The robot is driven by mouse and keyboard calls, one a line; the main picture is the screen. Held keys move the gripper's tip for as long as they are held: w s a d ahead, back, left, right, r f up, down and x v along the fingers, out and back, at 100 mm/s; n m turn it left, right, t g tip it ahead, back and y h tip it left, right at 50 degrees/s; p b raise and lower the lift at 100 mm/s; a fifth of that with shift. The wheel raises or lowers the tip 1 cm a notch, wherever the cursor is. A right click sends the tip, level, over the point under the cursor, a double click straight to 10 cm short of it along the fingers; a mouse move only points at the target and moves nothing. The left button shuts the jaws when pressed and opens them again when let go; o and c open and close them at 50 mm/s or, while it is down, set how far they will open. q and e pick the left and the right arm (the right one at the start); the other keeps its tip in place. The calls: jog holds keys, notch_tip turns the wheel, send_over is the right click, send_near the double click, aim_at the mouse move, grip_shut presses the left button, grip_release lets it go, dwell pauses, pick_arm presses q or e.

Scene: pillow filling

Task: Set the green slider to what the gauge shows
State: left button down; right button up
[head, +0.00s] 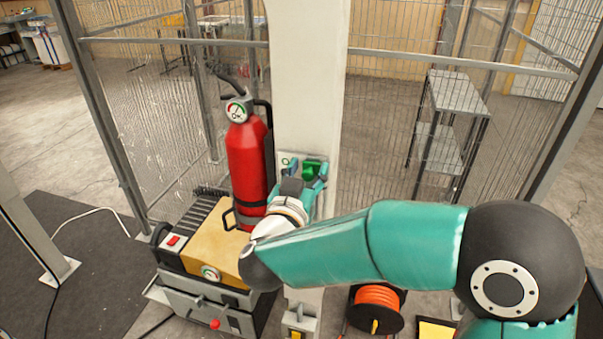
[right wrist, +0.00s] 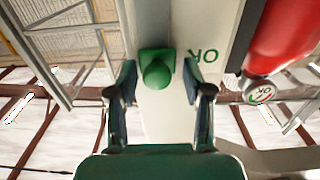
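The green slider (head: 312,168) sits on the white column, beside a small OK label. In the right wrist view the green slider (right wrist: 157,70) shows a round knob in front of a square plate. My right gripper (head: 307,181) is at the column in front of it. In the wrist view its fingers (right wrist: 160,95) are spread to either side of the knob, with gaps between. A round gauge (head: 237,111) with red and green arcs and OK lettering is on the red fire extinguisher (head: 248,160); its needle is too small to read surely. My left gripper is not in view.
The extinguisher stands left of the column, behind a yellow-topped machine (head: 205,240) carrying another small dial (head: 210,272). Wire mesh fencing (head: 400,110) runs behind. An orange reel (head: 376,308) is low right of the column. A grey shelf (head: 445,125) stands beyond the mesh.

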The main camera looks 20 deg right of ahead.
jog(key=shift+s+f, duration=0.1)
jog(key=v, duration=1.2)
